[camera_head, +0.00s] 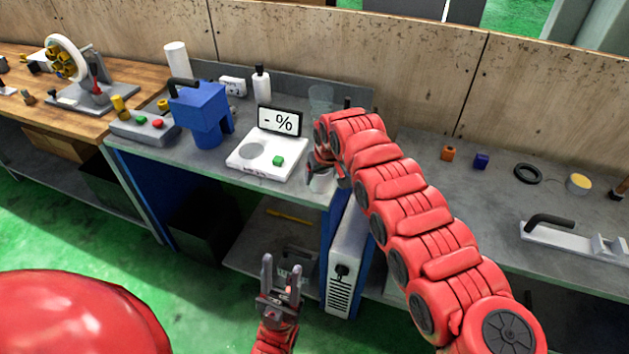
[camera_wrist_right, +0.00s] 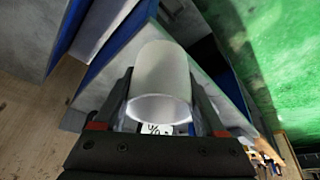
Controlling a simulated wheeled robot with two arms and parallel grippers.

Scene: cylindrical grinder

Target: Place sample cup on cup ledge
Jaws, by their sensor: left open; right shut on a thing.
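My right gripper (camera_head: 316,168) is shut on the sample cup (camera_wrist_right: 160,80), a pale, translucent cylinder that fills the middle of the right wrist view between the two fingers (camera_wrist_right: 160,95). In the head view the cup (camera_head: 321,183) shows only partly below the gripper, at the front right corner of the grey bench. My left gripper (camera_head: 281,275) is open and empty, low in front of the bench. A blue grinder (camera_head: 205,112) with a black handle stands on the bench at left. I cannot tell which part is the cup ledge.
A clear container (camera_head: 320,99) and a white bottle (camera_head: 261,83) stand behind. A control box (camera_head: 142,126) is beside the grinder.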

